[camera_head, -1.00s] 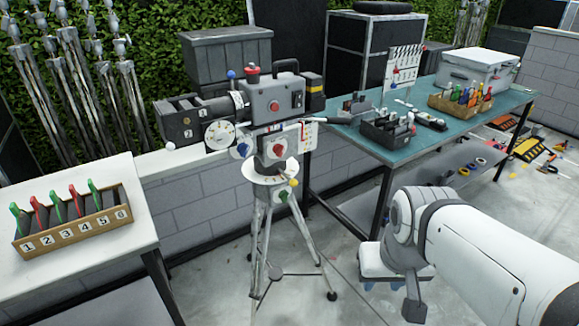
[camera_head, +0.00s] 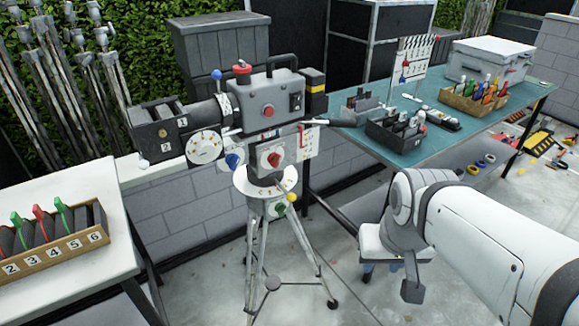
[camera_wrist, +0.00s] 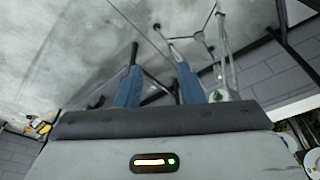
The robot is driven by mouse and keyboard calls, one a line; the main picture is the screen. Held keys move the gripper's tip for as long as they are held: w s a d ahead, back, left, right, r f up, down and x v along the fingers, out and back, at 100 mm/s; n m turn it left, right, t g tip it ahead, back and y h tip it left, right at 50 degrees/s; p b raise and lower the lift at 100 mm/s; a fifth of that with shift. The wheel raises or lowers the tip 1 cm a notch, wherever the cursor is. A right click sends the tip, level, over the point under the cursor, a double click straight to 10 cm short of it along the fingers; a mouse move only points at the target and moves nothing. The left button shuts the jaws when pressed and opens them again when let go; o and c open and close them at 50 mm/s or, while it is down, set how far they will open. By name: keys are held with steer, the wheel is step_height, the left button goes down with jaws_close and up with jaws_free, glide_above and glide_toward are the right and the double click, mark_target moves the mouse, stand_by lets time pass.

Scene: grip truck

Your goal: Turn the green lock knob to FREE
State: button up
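The green lock knob (camera_head: 279,208) is on the tripod head, below a white round dial plate (camera_head: 264,186) and a red knob (camera_head: 271,159). A small yellow ball-ended lever (camera_head: 292,197) is just above and right of it. A small green part, apparently this knob, shows in the wrist view (camera_wrist: 219,95). Its markings are too small to read. My gripper (camera_wrist: 159,77) has two blue fingers spread apart with nothing between them. In the head view it is mostly hidden behind my arm, low and right of the tripod, well apart from the knob.
The camera rig (camera_head: 262,105) stands on a tripod (camera_head: 258,255) with spread legs. A white table (camera_head: 70,290) with a numbered rack (camera_head: 52,260) is at left. A teal workbench (camera_head: 455,140) with boxes is behind right. The floor between my arm and tripod looks clear.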

mark_target(284, 211)
steer(key=w+f+t+b, duration=0.3)
steer(key=w+f, duration=0.3)
steer(key=w, duration=0.4)
steer(key=w+f+t+b, duration=0.3)
steer(key=w+f, duration=0.2)
steer(key=w, duration=0.5)
steer(key=w+a+f+n+t+y+b, duration=0.1)
steer(key=w+a+f+t+y+b, duration=0.7)
steer(key=a+f, duration=0.65)
steer(key=w+a, duration=0.1)
steer(key=w, duration=0.1)
steer(key=w+a+g+y+p, duration=0.1)
steer(key=w+a, duration=0.1)
steer(key=w, duration=0.1)
steer(key=w+a+g+y+p, duration=0.1)
steer(key=w, duration=0.1)
steer(key=shift+w+a+r, duration=0.15)
steer(key=shift+w+r, duration=0.05)
steer(key=shift+r, duration=0.2)
steer(key=shift+c, duration=0.5)
